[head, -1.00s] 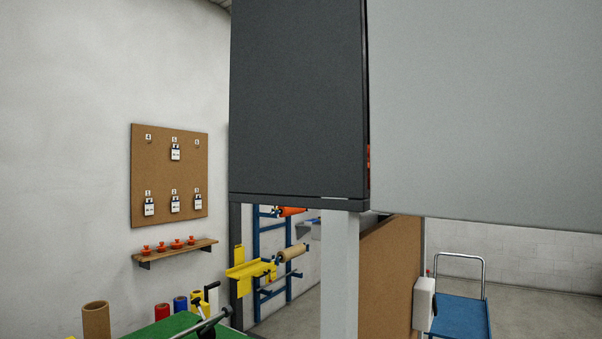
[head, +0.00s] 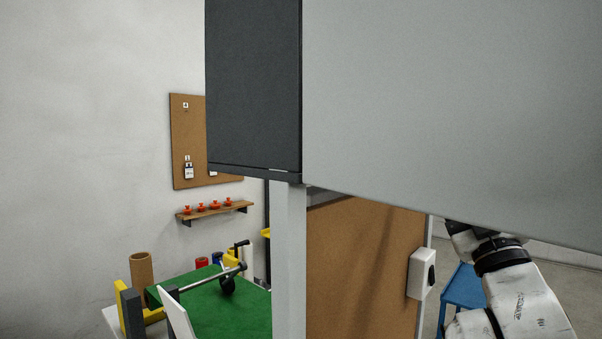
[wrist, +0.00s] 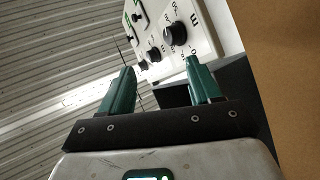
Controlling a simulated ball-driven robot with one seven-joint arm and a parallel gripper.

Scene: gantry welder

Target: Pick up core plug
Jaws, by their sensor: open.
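Several small red-orange plugs (head: 214,205), which may be the core plugs, stand in a row on a wooden wall shelf (head: 243,206) at left of centre in the head view. My gripper (wrist: 160,70) shows in the wrist view with its two teal fingers apart and nothing between them. Beyond the fingers is a pale control panel (wrist: 185,25) with black knobs; I cannot tell the distance. In the head view my arm is at the lower right, far from the shelf, and my gripper is hidden. The wrist view shows no plug.
A big grey and dark cabinet (head: 450,110) blocks much of the head view. Below it are a pale post (head: 289,260) and a brown board (head: 360,265). A green-topped table (head: 235,310) with a crank stands below the shelf. A blue cart (head: 463,288) is at right.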

